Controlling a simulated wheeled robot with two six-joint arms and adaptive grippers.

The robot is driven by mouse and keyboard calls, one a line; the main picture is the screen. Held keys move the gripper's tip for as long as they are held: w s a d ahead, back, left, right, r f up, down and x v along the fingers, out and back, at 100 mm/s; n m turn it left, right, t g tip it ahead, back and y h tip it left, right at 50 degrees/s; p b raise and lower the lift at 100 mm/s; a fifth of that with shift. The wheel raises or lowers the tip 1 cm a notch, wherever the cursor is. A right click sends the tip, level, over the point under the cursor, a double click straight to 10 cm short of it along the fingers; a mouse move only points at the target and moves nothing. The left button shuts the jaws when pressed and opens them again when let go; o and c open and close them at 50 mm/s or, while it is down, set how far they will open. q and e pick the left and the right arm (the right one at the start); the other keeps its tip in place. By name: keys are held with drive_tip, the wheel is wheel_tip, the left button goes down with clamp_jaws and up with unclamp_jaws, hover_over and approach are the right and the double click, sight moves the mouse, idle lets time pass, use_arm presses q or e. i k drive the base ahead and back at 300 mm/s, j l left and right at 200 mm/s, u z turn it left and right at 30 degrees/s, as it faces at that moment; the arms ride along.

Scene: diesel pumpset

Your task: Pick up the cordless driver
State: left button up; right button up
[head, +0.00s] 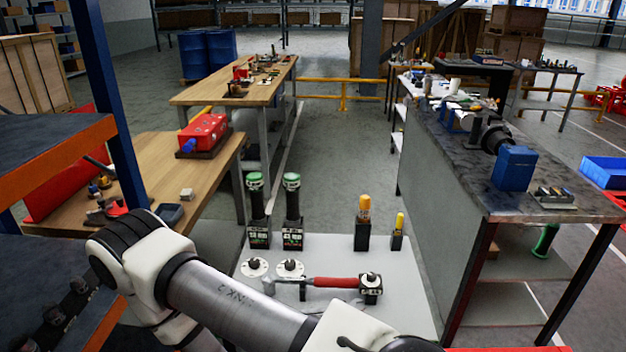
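Two upright black tools with green tops, the left one (256,208) and the right one (292,208), stand side by side at the back left of a white worktop (335,255). Each sits in a black holder with a small label. Their shape may fit a cordless driver, but I cannot tell for certain. One of my arms crosses the lower left and bottom of the head view, in front of the worktop. Neither gripper shows, so I cannot see whether anything is held.
A red-handled hammer (335,282) lies across supports on the worktop, near two round white discs with dark knobs (290,268). Two yellow-handled tools (364,210) stand in black holders. A grey bench (440,170) borders the right; a blue-orange rack (55,150) borders the left.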

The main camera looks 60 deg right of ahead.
sight(291, 181)
drive_tip(key=z, duration=1.95)
drive_tip(key=k+l+u, duration=0.1)
drive_tip(key=u, duration=0.3)
drive_tip(key=k, duration=0.1)
